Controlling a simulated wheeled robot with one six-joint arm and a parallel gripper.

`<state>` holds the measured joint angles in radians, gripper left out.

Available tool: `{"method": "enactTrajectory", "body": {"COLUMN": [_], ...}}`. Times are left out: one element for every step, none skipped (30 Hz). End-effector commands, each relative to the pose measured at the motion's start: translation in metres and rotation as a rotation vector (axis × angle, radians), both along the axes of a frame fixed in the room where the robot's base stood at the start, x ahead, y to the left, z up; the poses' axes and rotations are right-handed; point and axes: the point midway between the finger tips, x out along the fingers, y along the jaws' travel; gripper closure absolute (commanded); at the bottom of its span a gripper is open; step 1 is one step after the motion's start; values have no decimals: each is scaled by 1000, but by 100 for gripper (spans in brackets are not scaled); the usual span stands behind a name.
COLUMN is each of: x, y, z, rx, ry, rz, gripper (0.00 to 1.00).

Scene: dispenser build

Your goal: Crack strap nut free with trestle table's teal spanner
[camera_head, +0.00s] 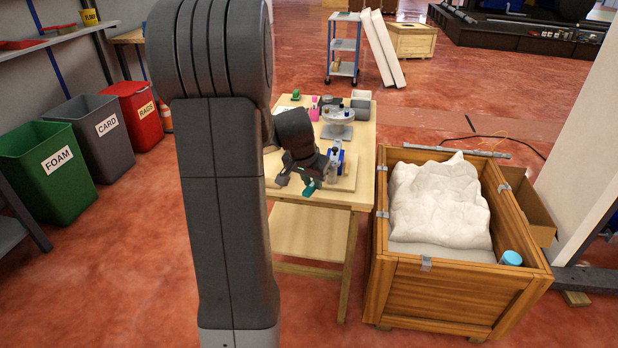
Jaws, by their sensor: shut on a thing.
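My gripper (304,177) is over the front part of the wooden trestle table (364,160). It is shut on the teal spanner (309,190), of which a small teal part shows under the fingers near the table's front edge. I cannot tell whether the spanner touches anything. A blue fixture with a grey cylinder (334,170) stands on the table just right of the gripper. I cannot make out the strap nut; it is too small or hidden. My arm hides the table's left part.
A wooden crate (455,294) holding a white wrapped thing (437,200) stands right of the table. A round grey stand (338,115), pink items (314,109) and several small things crowd the table's back. Green, grey and red bins (50,172) stand left. The red floor in front is clear.

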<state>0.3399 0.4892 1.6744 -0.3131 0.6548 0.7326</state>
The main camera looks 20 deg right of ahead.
Motion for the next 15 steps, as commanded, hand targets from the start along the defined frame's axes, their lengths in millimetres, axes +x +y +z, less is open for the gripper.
{"method": "enactTrajectory", "body": {"x": [-2,-3,-4,-5,-6,-7,-8,-9,-9,-10,-10,-11,-11,-11,-11], "y": [-2,-3,-4,-4,-5,-6,-7,-8,-8,-9,-9,-10,-10,-10,-10], "z": [2,2,2,2,2,2,2,2,2,2,1,1,1,0,0], "rx": [-1,-1,0,0,0,0,0,0,-1,-1,-2,-2,-2,-2,-2], "ry": [0,1,2,1,2,2,2,2,1,1,0,0,0,0,1], "rz": [15,23,37,46,57,69,76,84,94,100,105,110,112,113,114], "gripper": [100,100,100,100,100,100,100,100,100,100,100,100,100,100,100]}}
